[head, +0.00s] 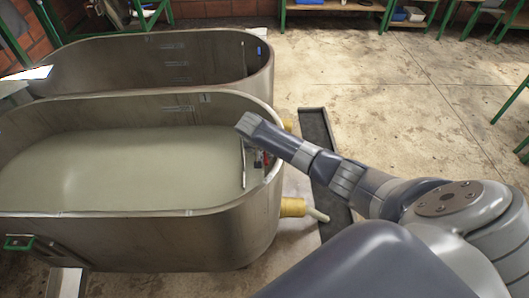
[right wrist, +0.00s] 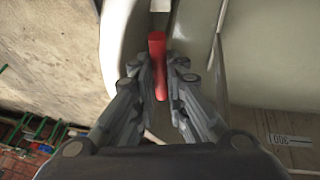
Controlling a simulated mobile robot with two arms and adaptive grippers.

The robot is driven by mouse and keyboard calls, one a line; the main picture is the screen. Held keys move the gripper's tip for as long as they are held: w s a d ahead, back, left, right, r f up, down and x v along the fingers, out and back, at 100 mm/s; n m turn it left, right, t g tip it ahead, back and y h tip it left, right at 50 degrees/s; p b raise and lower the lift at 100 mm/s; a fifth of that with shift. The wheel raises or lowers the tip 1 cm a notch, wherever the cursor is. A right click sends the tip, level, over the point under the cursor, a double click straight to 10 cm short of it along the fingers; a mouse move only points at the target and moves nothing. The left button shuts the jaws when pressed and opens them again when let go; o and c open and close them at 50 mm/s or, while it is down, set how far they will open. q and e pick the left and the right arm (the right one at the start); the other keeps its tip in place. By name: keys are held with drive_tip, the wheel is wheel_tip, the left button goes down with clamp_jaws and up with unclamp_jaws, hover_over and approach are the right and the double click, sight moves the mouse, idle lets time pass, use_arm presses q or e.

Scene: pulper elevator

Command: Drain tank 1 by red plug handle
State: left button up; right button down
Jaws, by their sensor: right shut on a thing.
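The nearer metal tank (head: 150,202) holds pale cloudy liquid (head: 110,165). My right arm reaches over its right rim, and my right gripper (head: 262,158) is low inside the tank's right end, small and partly hidden in the head view. In the right wrist view the red plug handle (right wrist: 157,50) stands between the fingertips of my right gripper (right wrist: 160,65), which are shut on it. The plug's lower end is hidden. My left gripper is not in view.
A second tank (head: 160,62) stands behind. A yellow outlet (head: 292,207) with a pale hose (head: 317,215) comes from the near tank's right side. A dark floor channel (head: 316,132) runs alongside.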

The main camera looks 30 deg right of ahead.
wheel_tip(320, 180, up, 6)
drive_tip(key=p, duration=0.4)
drive_tip(key=shift+w+f, duration=0.15)
drive_tip(key=shift+f, duration=0.1)
drive_tip(key=c, duration=1.9)
unclamp_jaws()
drive_tip(key=shift+f, duration=0.15)
drive_tip(key=v, duration=1.2)
